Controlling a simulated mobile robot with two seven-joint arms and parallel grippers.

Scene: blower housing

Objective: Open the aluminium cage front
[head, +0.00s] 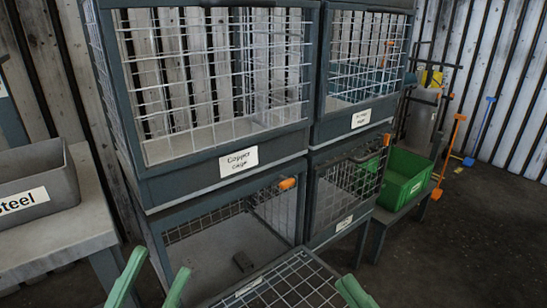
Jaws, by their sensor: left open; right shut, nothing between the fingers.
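Four wire-mesh cages stand stacked two by two. The upper left cage (220,85) is labelled "Copper cage". The lower left cage (225,230) stands open; a mesh front panel (290,285) is folded down towards me at its bottom edge. Its label is unreadable, so I cannot tell whether it is the aluminium cage. My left gripper (160,264) is open and empty in front of the cage's left side. My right gripper (348,286) is shut and empty beside the panel's right edge, partly cut off by the frame.
The lower right cage (345,190) has mesh across its front and an unreadable label. Orange handles (288,183) show at the lower cages. A grey "steel" bin (38,185) sits on a table (70,235) at left.

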